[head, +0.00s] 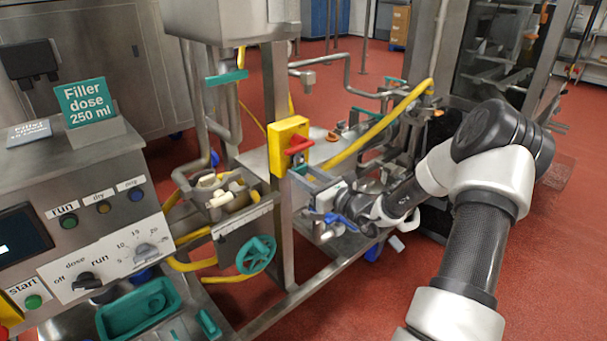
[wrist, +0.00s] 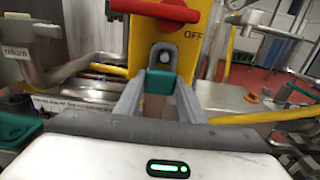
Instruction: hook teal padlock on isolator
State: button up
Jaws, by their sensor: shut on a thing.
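The isolator is a yellow box (head: 287,146) on a steel post, with a red handle (head: 298,145). In the wrist view the yellow box (wrist: 147,45) is straight ahead, with the red handle (wrist: 157,11) lying across it and "OFF" beside it. My gripper (wrist: 158,84) is shut on the teal padlock (wrist: 158,88), with a grey finger on each side. A grey piece with a dark hole (wrist: 163,55) shows just above the padlock against the yellow face. I cannot tell whether the shackle passes through it. In the head view my gripper (head: 306,181) is just below the isolator.
A yellow hose (head: 375,130) runs behind the isolator to the right. A teal handwheel (head: 256,255) is below left. The control panel (head: 85,235) with knobs and a teal tray (head: 138,308) are at the left. Red floor is open at the right.

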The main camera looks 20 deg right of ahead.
jog(key=shift+a+f, duration=0.1)
jog(key=shift+f, duration=0.25)
dwell(0.6)
jog(key=o, duration=0.9)
jog(key=shift+o, duration=0.5)
jog(key=shift+a, duration=0.1)
jog(key=shift+o, duration=0.6)
jog(key=shift+o, duration=0.7)
jog(key=shift+w+a+r, duration=0.1)
jog(key=shift+s+r, duration=0.1)
jog(key=shift+s, duration=0.15)
jog(key=p+v, duration=0.2)
jog(key=v, duration=0.4)
jog(key=shift+s+d, duration=0.3)
jog(key=shift+d, duration=0.1)
